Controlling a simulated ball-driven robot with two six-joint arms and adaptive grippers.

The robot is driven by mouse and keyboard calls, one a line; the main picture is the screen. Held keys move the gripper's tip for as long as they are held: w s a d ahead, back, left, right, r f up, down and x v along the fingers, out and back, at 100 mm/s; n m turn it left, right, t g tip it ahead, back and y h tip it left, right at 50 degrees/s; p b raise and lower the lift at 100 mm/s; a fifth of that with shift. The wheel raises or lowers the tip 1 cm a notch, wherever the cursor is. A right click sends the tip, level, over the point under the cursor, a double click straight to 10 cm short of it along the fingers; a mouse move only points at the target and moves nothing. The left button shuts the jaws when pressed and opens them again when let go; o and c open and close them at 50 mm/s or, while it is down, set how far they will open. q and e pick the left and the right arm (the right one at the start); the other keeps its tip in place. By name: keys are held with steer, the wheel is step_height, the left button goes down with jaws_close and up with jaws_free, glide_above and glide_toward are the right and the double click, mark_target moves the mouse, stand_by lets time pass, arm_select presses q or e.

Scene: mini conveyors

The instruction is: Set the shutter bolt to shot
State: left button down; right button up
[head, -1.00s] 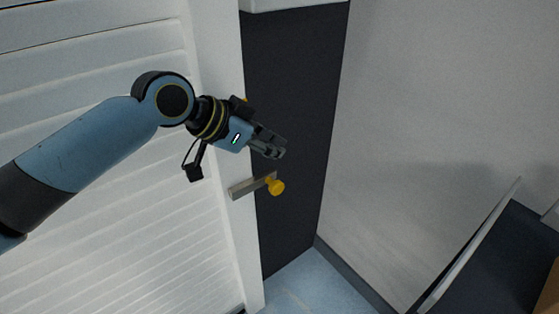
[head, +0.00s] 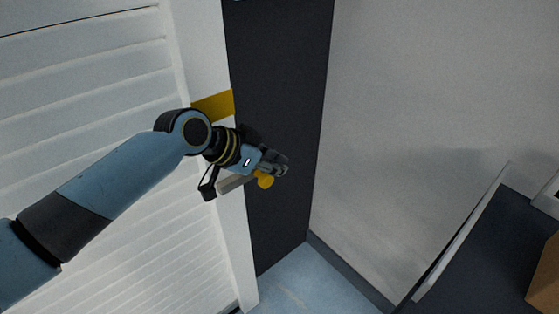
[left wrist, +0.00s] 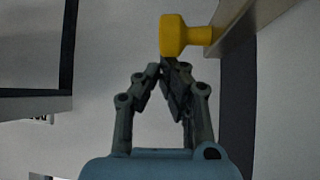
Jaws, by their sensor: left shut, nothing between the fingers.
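The shutter bolt is a grey metal bar (head: 236,183) with a yellow knob (head: 265,181) at its right end, on the edge of the white louvred shutter (head: 110,90). My left gripper (head: 282,167) is shut and empty, right by the knob and partly covering the bolt in the head view. In the left wrist view the knob (left wrist: 175,36) is just beyond the closed fingertips (left wrist: 168,64), and the bar (left wrist: 232,25) runs off to the upper right. I cannot tell whether the fingertips touch the knob. My right gripper is not in view.
A yellow plate (head: 214,105) sits on the shutter's edge above the bolt. A dark panel (head: 278,90) stands behind, beside a grey wall (head: 420,100). A dark surface with a raised pale edge (head: 462,232) and a brown box (head: 545,275) are at the lower right.

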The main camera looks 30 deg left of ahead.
mark_target(255, 177)
arm_select(q)
steer(key=s, duration=0.1)
steer(key=s+a+p, duration=0.1)
steer(key=s, duration=0.1)
steer(key=s+p, duration=0.1)
steer(key=shift+s+a+r, duration=0.15)
steer(key=shift+s+a, duration=0.2)
steer(key=shift+s, duration=0.1)
steer(key=v, duration=0.7)
steer(key=shift+s, duration=0.1)
stand_by(0.4)
